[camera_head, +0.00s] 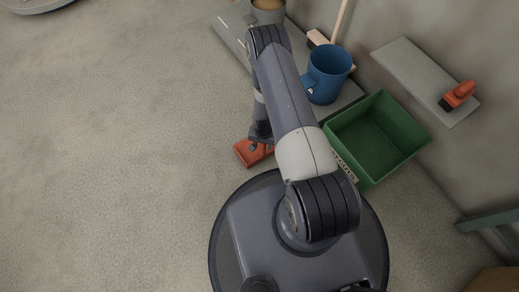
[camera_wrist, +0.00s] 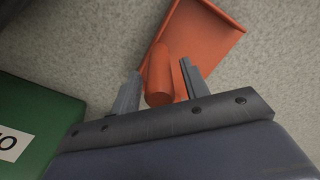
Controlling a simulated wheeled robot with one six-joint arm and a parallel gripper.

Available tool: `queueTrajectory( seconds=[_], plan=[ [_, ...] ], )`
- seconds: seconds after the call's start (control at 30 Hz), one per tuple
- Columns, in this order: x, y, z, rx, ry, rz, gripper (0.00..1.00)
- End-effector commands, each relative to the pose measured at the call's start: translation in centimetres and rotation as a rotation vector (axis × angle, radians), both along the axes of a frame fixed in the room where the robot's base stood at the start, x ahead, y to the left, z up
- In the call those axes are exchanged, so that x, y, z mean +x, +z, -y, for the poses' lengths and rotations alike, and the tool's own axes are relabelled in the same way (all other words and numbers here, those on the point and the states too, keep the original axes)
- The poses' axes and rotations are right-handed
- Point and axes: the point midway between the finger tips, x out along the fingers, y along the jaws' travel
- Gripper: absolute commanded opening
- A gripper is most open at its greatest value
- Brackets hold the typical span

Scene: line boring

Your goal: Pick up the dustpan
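The orange dustpan (camera_head: 250,152) lies on the floor beside my base, partly hidden by my arm in the head view. In the wrist view its flat pan (camera_wrist: 205,38) spreads beyond my gripper, and its rounded handle (camera_wrist: 159,75) points back toward me. My gripper (camera_wrist: 158,82) is open, with one finger on each side of the handle. A gap shows between the handle and each finger. In the head view my gripper (camera_head: 261,143) is just above the dustpan; whether it touches is not clear.
A green bin (camera_head: 408,132) stands right of my arm, close to the dustpan; its side also shows in the wrist view (camera_wrist: 35,125). A blue mug (camera_head: 328,75) stands on a grey platform (camera_head: 350,95) behind. A shelf (camera_head: 405,60) holds an orange-red object (camera_head: 458,95).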

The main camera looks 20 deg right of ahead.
Motion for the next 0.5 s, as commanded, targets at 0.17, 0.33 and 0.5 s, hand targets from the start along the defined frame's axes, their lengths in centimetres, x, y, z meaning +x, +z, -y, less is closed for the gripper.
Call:
queueTrajectory(
  seconds=[0.17,0.33,0.5],
  plan=[
    [0.0,0.02,0.01,0.0,0.0,0.0,0.28],
    [0.0,0.02,0.01,0.0,0.0,0.0,0.15],
    [0.0,0.02,0.01,0.0,0.0,0.0,0.01]
  ],
)
